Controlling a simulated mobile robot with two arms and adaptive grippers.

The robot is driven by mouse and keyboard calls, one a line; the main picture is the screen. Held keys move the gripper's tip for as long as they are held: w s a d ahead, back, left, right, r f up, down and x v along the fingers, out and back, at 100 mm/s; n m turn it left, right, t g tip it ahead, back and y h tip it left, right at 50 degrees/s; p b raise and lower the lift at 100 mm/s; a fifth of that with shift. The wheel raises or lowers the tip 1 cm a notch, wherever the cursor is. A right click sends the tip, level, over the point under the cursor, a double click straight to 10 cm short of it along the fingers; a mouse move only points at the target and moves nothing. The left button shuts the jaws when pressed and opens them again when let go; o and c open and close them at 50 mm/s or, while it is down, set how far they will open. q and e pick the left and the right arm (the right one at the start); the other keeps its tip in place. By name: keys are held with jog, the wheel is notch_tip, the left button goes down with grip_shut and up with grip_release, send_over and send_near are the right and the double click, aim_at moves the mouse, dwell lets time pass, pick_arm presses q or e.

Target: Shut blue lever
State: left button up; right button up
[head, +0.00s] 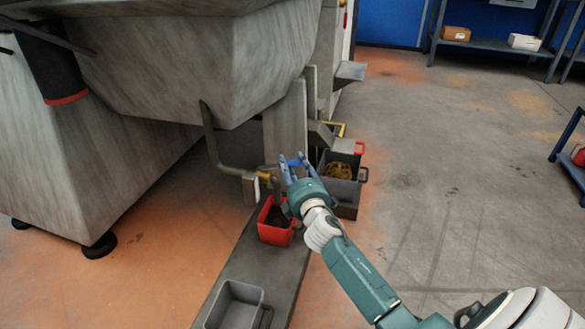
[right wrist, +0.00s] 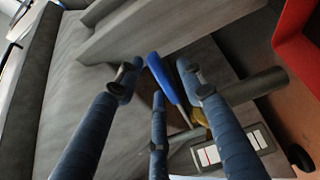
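The blue lever (right wrist: 164,76) shows in the right wrist view, slanting down toward a brass valve body (right wrist: 201,117) on a grey pipe. The brass valve also shows in the head view (head: 265,176), at the end of the bent pipe under the tank. My right gripper (head: 292,164) is beside the valve, its blue fingers spread. In the right wrist view the lever lies between the fingers in the picture; whether they touch it I cannot tell. In the head view I cannot separate the lever from the blue fingers. My left gripper is not in view.
A red bin (head: 276,222) stands below the valve on a dark strip, with a grey bin (head: 236,302) nearer. A dark bin holding yellow material (head: 341,170) is close to the right gripper. The large grey tank (head: 190,60) overhangs the pipe. Floor to the right is clear.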

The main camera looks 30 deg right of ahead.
grip_shut()
dwell(0.3)
